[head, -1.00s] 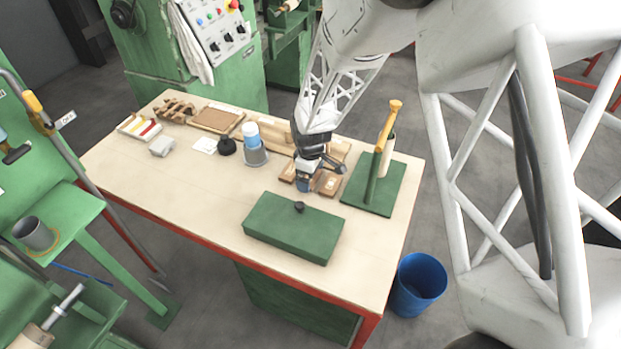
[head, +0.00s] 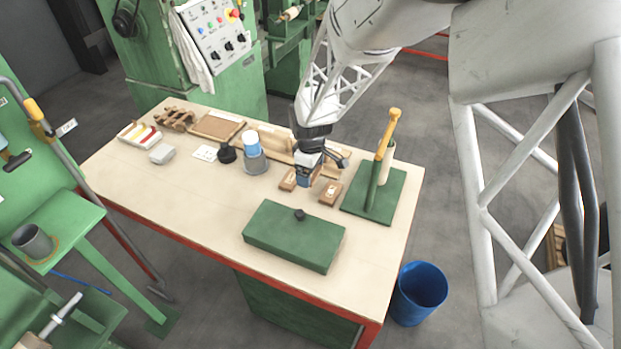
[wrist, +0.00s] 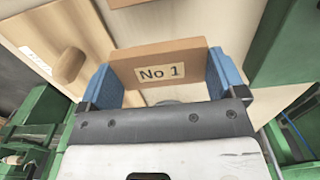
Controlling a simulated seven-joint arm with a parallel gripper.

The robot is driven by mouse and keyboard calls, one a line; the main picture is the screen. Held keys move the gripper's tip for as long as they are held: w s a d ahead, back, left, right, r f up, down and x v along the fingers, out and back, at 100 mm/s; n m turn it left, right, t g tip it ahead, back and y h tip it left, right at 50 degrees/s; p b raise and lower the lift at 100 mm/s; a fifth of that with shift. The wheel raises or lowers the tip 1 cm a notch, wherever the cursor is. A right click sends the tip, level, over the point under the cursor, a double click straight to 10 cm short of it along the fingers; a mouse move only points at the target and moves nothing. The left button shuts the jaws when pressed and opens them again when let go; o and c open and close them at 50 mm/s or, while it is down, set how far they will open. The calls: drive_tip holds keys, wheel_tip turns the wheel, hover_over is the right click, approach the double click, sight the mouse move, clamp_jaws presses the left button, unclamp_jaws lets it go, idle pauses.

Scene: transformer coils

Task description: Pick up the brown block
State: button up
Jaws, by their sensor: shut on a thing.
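The brown block (wrist: 160,68), labelled "No 1", sits between the two blue finger pads of my gripper (wrist: 161,76) in the wrist view. Both pads touch its ends. In the head view my gripper (head: 305,182) is over the right half of the table, behind the green box. The held block is mostly hidden there, and its height above the table is hard to judge. Two other brown blocks with pale labels lie on the table, one left of the gripper (head: 288,180) and one right of it (head: 331,193).
A green box with a black knob (head: 285,243) stands in front. A green stand with a yellow-handled post (head: 400,195) is close on the right. A grey cup with a blue-and-white cylinder (head: 256,163) stands left. The table's (head: 190,205) front left is clear.

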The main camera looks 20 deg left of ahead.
sight(316, 174)
drive_tip(key=shift+r, duration=2.4)
drive_tip(key=shift+d+m, duration=0.1)
drive_tip(key=shift+m, duration=0.3)
drive_tip(key=m, duration=0.3)
drive_tip(key=shift+d+f, duration=0.2)
drive_tip(key=shift+d, duration=0.1)
drive_tip(key=m, duration=0.4)
drive_tip(key=shift+d+f+m, duration=0.15)
drive_tip(key=shift+d+m, duration=0.15)
drive_tip(key=shift+d, duration=0.1)
drive_tip(key=d+m, duration=0.1)
drive_tip(key=m, duration=0.5)
drive_tip(key=d+m, duration=0.1)
drive_tip(key=m, duration=0.5)
drive_tip(key=d+f+m, duration=0.1)
drive_tip(key=m, duration=0.5)
drive_tip(key=shift+d+f+m, duration=0.1)
drive_tip(key=shift+d+m, duration=0.1)
drive_tip(key=shift+m, duration=0.1)
drive_tip(key=m, duration=0.4)
drive_tip(key=shift+d+f+m, duration=0.15)
drive_tip(key=shift+d+m, duration=0.15)
drive_tip(key=shift+d, duration=0.1)
drive_tip(key=m, duration=0.4)
drive_tip(key=shift+d+f, duration=0.15)
drive_tip(key=shift+d, duration=0.25)
